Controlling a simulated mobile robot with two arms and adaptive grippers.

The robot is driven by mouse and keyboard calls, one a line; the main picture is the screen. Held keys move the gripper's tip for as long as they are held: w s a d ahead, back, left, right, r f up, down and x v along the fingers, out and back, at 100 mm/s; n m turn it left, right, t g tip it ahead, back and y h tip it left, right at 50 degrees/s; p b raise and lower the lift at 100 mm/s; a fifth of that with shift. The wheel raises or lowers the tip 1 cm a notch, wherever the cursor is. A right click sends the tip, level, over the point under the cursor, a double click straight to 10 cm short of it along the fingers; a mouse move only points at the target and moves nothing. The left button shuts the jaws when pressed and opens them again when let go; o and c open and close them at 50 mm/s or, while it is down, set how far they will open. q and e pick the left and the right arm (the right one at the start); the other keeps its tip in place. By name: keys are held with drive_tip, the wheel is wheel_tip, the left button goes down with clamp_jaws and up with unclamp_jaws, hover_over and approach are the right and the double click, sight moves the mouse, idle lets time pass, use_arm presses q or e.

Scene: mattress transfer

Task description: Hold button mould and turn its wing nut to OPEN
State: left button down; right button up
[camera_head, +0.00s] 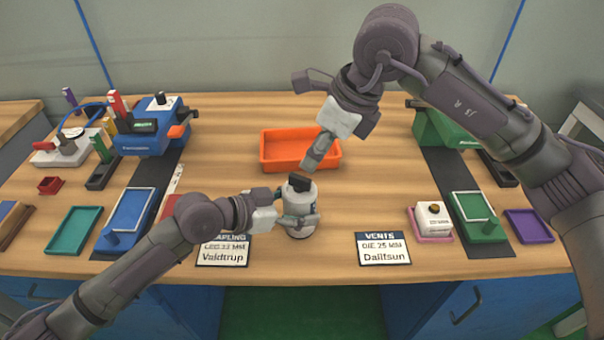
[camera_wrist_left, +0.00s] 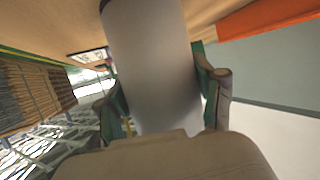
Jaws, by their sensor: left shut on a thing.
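The button mould seems to be the pale grey upright cylinder (camera_head: 299,228) with a black piece (camera_head: 299,183) on top, at the front middle of the table. The black piece may be the wing nut; no OPEN mark is readable. My left gripper (camera_head: 298,220) is shut around the cylinder from the left. In the left wrist view the cylinder (camera_wrist_left: 155,65) stands between the two fingers (camera_wrist_left: 165,95). My right gripper (camera_head: 309,168) points down just above and behind the black top. Whether it touches the top, and whether its fingers are open, cannot be told.
An empty orange tray (camera_head: 272,148) lies behind the cylinder. Two label cards (camera_head: 384,248) lie at the front edge. A blue machine (camera_head: 150,130) with a blue plate stands left; a green machine (camera_head: 440,128), green plate and white box (camera_head: 433,218) stand right.

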sight(301, 177)
drive_tip(key=x, duration=0.7)
drive_tip(key=shift+a+f, duration=0.2)
drive_tip(key=shift+f, duration=0.05)
clamp_jaws()
